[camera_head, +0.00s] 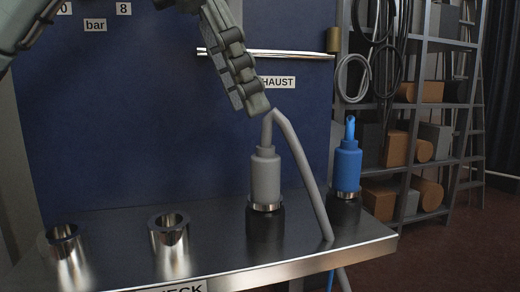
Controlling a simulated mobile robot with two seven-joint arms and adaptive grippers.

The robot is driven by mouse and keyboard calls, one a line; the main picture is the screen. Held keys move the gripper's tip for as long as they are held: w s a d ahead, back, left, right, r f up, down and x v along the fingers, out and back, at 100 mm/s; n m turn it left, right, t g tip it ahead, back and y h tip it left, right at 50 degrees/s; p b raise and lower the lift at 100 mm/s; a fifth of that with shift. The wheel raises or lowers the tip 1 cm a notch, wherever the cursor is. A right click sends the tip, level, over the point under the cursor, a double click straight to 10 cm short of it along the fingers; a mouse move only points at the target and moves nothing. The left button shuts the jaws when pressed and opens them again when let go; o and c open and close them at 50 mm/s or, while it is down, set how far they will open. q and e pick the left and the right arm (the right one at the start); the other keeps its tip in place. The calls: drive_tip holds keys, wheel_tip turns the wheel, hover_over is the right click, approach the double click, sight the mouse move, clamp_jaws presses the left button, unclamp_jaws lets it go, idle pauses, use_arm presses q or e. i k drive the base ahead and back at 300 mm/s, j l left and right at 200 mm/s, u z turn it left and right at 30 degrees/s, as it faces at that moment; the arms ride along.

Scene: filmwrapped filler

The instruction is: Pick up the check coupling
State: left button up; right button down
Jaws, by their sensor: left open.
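A grey coupling (266,178) with a metal collar stands upright in a black socket (265,222) on a steel shelf (215,245). A grey hose (303,172) bends over from its top and runs down past the shelf edge. A blue coupling (347,166) stands upright in another black socket (345,210) to the right. A partly cut-off label ending in "ECK" (180,288) is on the shelf front; I cannot tell which coupling it names. My left gripper (257,107) is open, pointing down just above the grey coupling's hose end. Contact cannot be made out. My right gripper is out of view.
Two empty metal sleeves, one at far left (66,258) and one nearer the middle (169,245), stand on the shelf. A blue panel (130,130) with a metal rod (285,54) and an "EXHAUST" label (277,82) rises behind. Racks (415,120) stand at right.

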sight(346, 186)
drive_tip(key=k+l, duration=0.25)
drive_tip(key=k, duration=0.2)
drive_tip(key=k+l, duration=0.2)
drive_tip(key=k, duration=0.3)
drive_tip(key=k+l, duration=0.25)
drive_tip(key=k, duration=0.2)
